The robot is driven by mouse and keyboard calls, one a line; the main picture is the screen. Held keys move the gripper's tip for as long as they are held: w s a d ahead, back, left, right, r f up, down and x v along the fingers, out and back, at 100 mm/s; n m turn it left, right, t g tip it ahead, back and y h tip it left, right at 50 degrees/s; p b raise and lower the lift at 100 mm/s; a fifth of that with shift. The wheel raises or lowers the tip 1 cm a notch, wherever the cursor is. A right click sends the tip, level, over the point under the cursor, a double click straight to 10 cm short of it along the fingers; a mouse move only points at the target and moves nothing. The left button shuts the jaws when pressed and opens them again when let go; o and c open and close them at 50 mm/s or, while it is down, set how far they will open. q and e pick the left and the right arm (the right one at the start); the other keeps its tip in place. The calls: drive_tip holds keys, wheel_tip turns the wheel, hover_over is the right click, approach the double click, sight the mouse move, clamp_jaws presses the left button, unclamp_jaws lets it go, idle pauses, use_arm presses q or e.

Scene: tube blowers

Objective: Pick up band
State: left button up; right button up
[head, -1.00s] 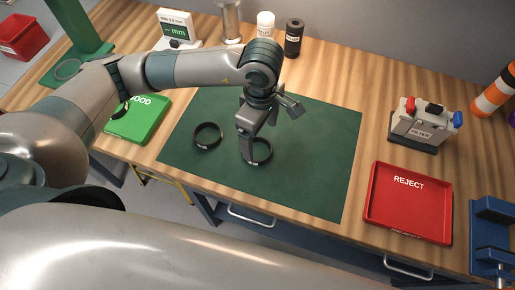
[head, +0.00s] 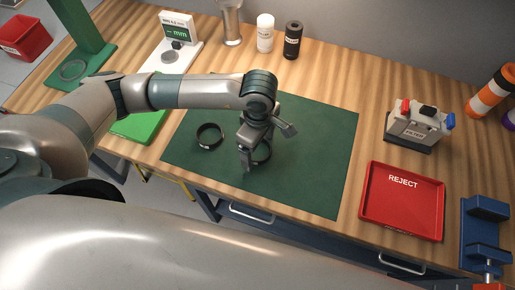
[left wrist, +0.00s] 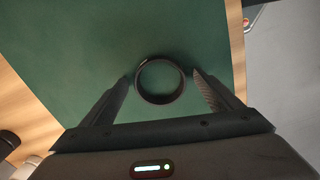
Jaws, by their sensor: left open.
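Two black ring-shaped bands lie on the green mat (head: 308,165). One band (head: 210,136) lies to the left of my left gripper. The other band (head: 264,153) is partly hidden behind the gripper. My left gripper (head: 250,158) points down over this second band and is open. In the left wrist view, a band (left wrist: 160,81) sits between the two open fingertips (left wrist: 160,80), with a gap showing on each side. My right gripper is not in view.
A red REJECT tray (head: 403,203) stands right of the mat. A green tray (head: 140,122) is at the left, partly behind my arm.

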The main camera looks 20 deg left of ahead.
use_arm(q)
drive_tip(key=shift+c, duration=0.4)
drive_tip(key=c, duration=1.1)
drive_tip(key=shift+r, duration=0.15)
drive_tip(key=shift+r+b, duration=0.6)
wheel_tip(320, 180, up, 2)
drive_tip(key=shift+d+r+b, duration=0.1)
drive_tip(key=shift+r+b, duration=0.15)
drive_tip(key=shift+b, duration=0.55)
drive_tip(key=s+d+r+b, duration=0.1)
drive_tip(key=s+d+r, duration=0.1)
drive_tip(key=s, duration=0.1)
drive_tip(key=s+d+r+b, duration=0.1)
drive_tip(key=s+d+r, duration=0.1)
drive_tip(key=s+d, duration=0.1)
drive_tip(key=s+d+r+b, duration=0.1)
drive_tip(key=s+d+r, duration=0.1)
drive_tip(key=r, duration=0.1)
drive_tip(key=shift+s+d, duration=0.3)
drive_tip(key=shift+s, duration=0.1)
